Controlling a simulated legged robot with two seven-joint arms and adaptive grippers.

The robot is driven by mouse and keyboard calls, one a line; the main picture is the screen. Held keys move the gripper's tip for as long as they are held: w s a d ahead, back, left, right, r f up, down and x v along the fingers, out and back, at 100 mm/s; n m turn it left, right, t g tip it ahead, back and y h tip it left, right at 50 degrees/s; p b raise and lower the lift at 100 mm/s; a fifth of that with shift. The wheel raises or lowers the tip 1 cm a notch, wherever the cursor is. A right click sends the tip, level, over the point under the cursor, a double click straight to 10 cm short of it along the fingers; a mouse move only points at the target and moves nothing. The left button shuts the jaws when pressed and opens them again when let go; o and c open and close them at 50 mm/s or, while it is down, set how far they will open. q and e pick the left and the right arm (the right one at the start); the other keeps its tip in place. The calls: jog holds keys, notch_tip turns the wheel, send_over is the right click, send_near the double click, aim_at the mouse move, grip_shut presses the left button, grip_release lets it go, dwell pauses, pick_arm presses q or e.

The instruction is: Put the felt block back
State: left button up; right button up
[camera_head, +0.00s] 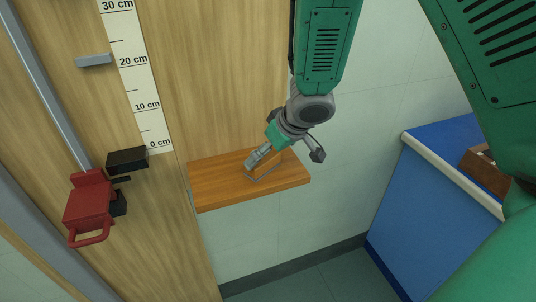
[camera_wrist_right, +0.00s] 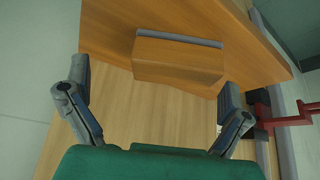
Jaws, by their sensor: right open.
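The felt block (camera_wrist_right: 178,62), a wooden block with a grey felt strip (camera_wrist_right: 180,40) along one long edge, lies on the small wooden shelf (camera_head: 215,181). In the head view only part of the block (camera_head: 268,166) shows beside my gripper. My right gripper (camera_head: 258,162) is over the shelf, pointing down at the block. In the right wrist view my right gripper (camera_wrist_right: 157,75) is open, with its fingers spread wide to either side of the block. A gap shows at the left finger; I cannot tell whether the right finger touches the block. My left gripper is not in view.
A wooden board with a centimetre scale (camera_head: 133,75) stands left of the shelf. A red handled carriage (camera_head: 88,208), a black block (camera_head: 127,160) and a grey tab (camera_head: 93,60) are on it. A blue bench (camera_head: 410,215) with a brown wooden item (camera_head: 478,163) stands right.

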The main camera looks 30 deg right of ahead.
jog(key=a+p+v, duration=0.1)
jog(key=p+v, duration=0.2)
jog(key=v, duration=0.7)
jog(key=s+a+f+g+y, duration=0.1)
jog(key=s+a+f+g, duration=0.15)
jog(key=s+f, duration=0.45)
jog(key=s+a+f+g, duration=0.1)
jog(key=s+a+f, duration=0.15)
jog(key=f, duration=0.85)
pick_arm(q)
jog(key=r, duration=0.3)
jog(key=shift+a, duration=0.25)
pick_arm(e)
jog(key=s+f+m+g+h, duration=0.1)
jog(key=s+f+g, duration=0.1)
jog(key=s+f, duration=0.9)
jog(key=s+d, duration=0.1)
jog(key=s, duration=0.2)
jog(key=shift+s+h, duration=0.2)
jog(key=shift+h, duration=0.2)
